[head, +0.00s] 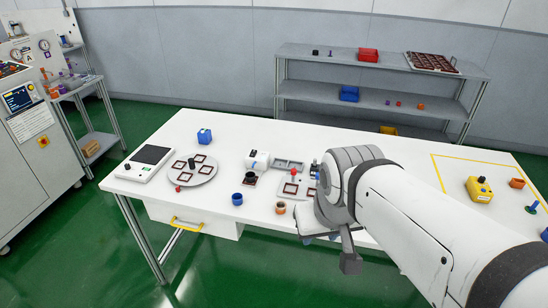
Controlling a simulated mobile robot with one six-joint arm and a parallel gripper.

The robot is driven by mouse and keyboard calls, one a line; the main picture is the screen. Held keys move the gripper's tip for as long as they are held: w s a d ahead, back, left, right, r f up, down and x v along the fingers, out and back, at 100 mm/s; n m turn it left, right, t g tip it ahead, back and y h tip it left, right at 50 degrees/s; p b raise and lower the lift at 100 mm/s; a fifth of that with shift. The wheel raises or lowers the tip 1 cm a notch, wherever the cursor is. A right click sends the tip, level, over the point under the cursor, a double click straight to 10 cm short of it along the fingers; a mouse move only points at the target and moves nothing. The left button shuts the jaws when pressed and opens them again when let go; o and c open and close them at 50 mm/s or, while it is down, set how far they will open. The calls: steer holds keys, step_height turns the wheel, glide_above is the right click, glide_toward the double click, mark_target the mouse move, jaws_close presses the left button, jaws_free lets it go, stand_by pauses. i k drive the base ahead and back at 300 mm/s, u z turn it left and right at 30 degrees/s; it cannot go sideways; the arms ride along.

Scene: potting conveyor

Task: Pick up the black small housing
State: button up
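A small black upright piece (192,163) stands on a round grey plate (207,172) among several brown-framed squares, at the left of the white table. Another small black piece (315,52) stands on the top shelf at the back. Both are too small for me to tell which is the housing. My arm reaches in from the lower right, and its end covers part of the table's front middle. My gripper (348,256) shows only as a dark grey part below the wrist, near the table's front edge. Its fingers are mostly hidden, and I cannot see anything held.
A white device with a black top (145,160) stands left of the plate. A blue cup (237,199), an orange cup (280,208), a white machine (258,160) and a grey tray (289,166) stand nearby. A yellow-outlined area with a yellow box (479,189) lies right.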

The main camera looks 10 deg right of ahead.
mark_target(250, 176)
steer(key=z, duration=0.05)
steer(key=i, duration=1)
steer(key=z, duration=0.05)
